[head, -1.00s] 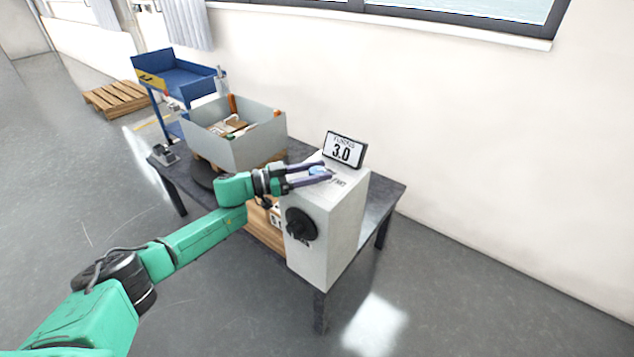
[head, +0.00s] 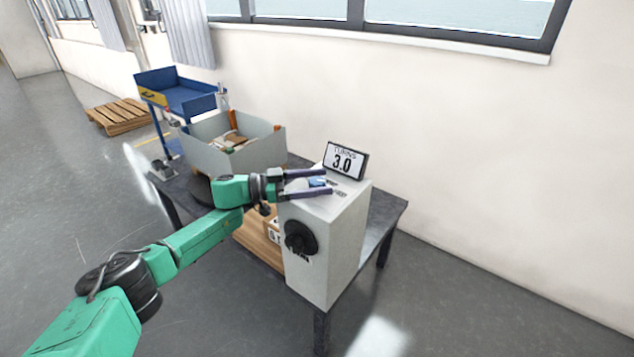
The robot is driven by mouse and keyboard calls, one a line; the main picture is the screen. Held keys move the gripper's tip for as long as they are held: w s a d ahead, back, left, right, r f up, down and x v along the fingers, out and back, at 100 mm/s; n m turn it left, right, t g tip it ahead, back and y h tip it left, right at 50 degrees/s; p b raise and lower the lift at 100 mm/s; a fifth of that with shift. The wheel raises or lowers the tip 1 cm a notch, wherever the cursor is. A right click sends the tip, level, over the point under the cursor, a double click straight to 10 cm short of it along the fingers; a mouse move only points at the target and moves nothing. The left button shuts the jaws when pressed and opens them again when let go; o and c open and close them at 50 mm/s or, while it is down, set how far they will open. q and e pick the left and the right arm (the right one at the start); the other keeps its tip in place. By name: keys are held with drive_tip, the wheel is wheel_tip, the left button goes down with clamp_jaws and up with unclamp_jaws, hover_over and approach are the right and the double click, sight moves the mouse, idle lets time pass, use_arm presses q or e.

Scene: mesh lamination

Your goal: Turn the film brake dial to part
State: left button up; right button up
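The film brake dial (head: 300,237) is a black round knob on the front face of a white box-shaped machine (head: 345,240). A small display (head: 344,161) on top of the machine reads 3.0. My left gripper (head: 329,182) is over the top of the machine, its two dark fingers spread apart. A small blue item (head: 317,183) shows between the fingers; I cannot tell whether they touch it. The gripper is above the dial and apart from it. The dial's marks are too small to read. My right gripper is not in view.
The machine stands at the near right end of a dark table (head: 386,218). A grey bin (head: 235,150) with mixed items stands behind my arm. A blue cart (head: 183,98) and a wooden pallet (head: 122,115) are farther back. The floor to the right is clear.

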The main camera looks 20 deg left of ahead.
use_arm(q)
drive_tip(key=b+v, duration=0.2)
drive_tip(key=v, duration=1.2)
drive_tip(key=shift+s+a, duration=0.2)
